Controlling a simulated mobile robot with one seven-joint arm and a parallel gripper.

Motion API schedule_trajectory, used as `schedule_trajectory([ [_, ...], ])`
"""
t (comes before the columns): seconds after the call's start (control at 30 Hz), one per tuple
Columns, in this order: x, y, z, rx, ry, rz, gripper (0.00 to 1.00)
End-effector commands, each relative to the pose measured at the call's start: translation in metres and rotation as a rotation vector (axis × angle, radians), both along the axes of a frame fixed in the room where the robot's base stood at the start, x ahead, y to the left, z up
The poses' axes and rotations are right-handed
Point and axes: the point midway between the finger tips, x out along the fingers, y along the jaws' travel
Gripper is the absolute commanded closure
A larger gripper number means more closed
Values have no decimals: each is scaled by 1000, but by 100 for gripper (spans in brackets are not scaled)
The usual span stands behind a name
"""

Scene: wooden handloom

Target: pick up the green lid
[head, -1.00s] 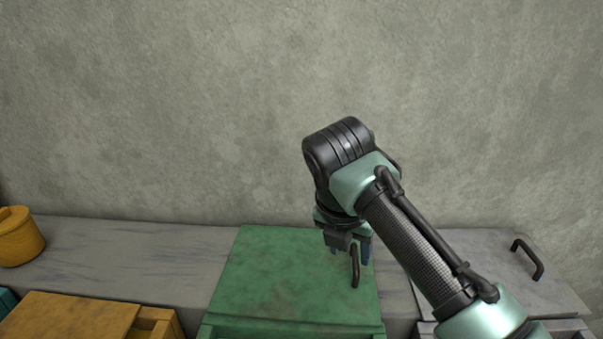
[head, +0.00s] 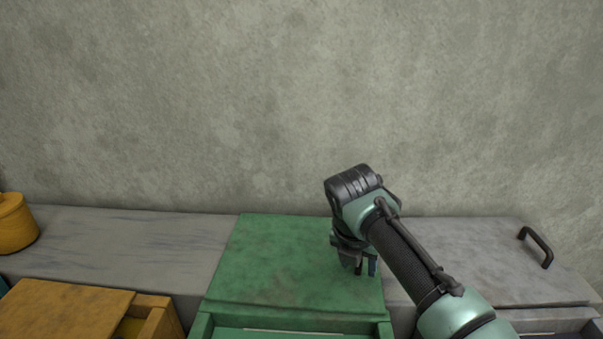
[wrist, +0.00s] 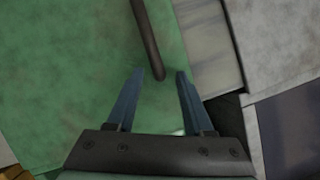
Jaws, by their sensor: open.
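The green lid (head: 275,262) lies flat, its back part on the grey bench and its front edge by a green box. Its dark bar handle (wrist: 147,38) shows in the wrist view, its near end between and just ahead of my fingertips. My gripper (head: 364,272) is low over the right side of the lid, pointing down. In the wrist view my gripper (wrist: 160,73) has its two blue fingers apart, with nothing held. In the head view the handle is mostly hidden by my gripper. I cannot tell whether the fingers touch the lid.
A grey lid (head: 470,262) with a dark handle (head: 537,247) lies to the right. A yellow pot (head: 14,224) stands at the far left. An orange box lid (head: 65,312) is at front left. The grey bench (head: 130,245) is bare left of the green lid. A wall rises behind.

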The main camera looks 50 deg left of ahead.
Motion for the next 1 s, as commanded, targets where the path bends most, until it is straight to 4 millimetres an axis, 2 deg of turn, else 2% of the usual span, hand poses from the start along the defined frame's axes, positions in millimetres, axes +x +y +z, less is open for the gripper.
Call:
schedule_trajectory([
  [0.23, 0, 1, -1, 0, 0, 1, 48],
  [0.5, 0, 1, -1, 1, 0, 0, 97],
  [0.53, 0, 1, -1, 1, 0, 0, 100],
  [1.0, 0, 0, -1, 1, 1, -1, 100],
])
